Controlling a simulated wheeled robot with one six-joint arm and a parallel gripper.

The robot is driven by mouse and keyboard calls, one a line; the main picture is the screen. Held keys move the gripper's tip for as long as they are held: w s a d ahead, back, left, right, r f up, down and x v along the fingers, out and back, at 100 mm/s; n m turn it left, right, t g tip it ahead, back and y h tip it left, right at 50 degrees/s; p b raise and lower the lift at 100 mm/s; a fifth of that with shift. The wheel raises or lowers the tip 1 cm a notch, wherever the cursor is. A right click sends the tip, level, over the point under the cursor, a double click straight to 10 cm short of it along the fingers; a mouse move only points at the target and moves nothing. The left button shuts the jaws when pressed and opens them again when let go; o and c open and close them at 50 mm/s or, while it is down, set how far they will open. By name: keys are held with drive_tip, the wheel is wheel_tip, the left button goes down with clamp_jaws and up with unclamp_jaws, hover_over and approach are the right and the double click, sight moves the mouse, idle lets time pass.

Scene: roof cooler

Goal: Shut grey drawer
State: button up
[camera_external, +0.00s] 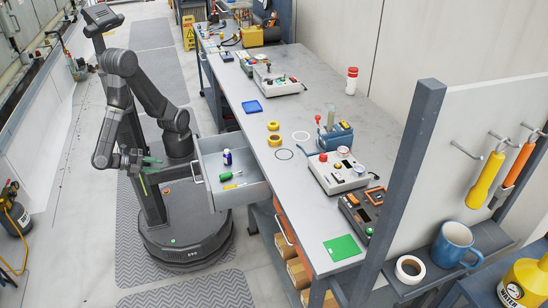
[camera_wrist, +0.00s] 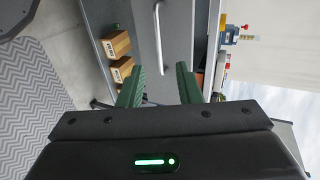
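The grey drawer (camera_external: 256,193) is pulled out from the workbench, its front panel facing left towards my arm. Its pale bar handle (camera_external: 197,172) is on that front. In the wrist view a grey panel, apparently the drawer front (camera_wrist: 180,55), lies ahead with a light bar handle (camera_wrist: 158,40). My gripper (camera_external: 152,161) has green fingers and is left of the drawer front, apart from it. In the wrist view my gripper (camera_wrist: 159,82) is open, with nothing between its fingers.
The drawer holds a blue bottle (camera_external: 227,157), a green-handled tool (camera_external: 225,177) and a yellow item (camera_external: 235,186). An orange drawer front (camera_external: 283,222) is below the worktop (camera_external: 285,185). Cardboard boxes (camera_external: 298,272) sit on a lower shelf.

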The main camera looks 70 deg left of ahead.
drive_tip(key=shift+d+f, duration=0.1)
drive_tip(key=shift+d, duration=0.35)
drive_tip(key=c, duration=0.3)
drive_tip(key=d, duration=0.2)
drive_tip(key=w+d+g+b, duration=0.1)
drive_tip(key=d, duration=0.1)
drive_tip(key=d+g, duration=0.1)
drive_tip(key=d, duration=0.2)
drive_tip(key=shift+w+f+b, duration=0.15)
drive_tip(key=shift+w+b, duration=0.05)
drive_tip(key=shift+b, duration=0.1)
clamp_jaws()
drive_tip(key=w+d+r+g, duration=0.1)
drive_tip(key=w+d+g, duration=0.1)
drive_tip(key=d, duration=0.4)
drive_tip(key=w+f+b, duration=0.2)
drive_tip(key=w+f, duration=0.4)
drive_tip(key=w, duration=0.5)
drive_tip(key=shift+w+f, duration=0.15)
drive_tip(key=shift+w, duration=0.15)
drive_tip(key=shift+w, duration=0.1)
drive_tip(key=w+b, duration=0.2)
drive_tip(key=w, duration=1.9)
drive_tip(key=shift+b, duration=0.4)
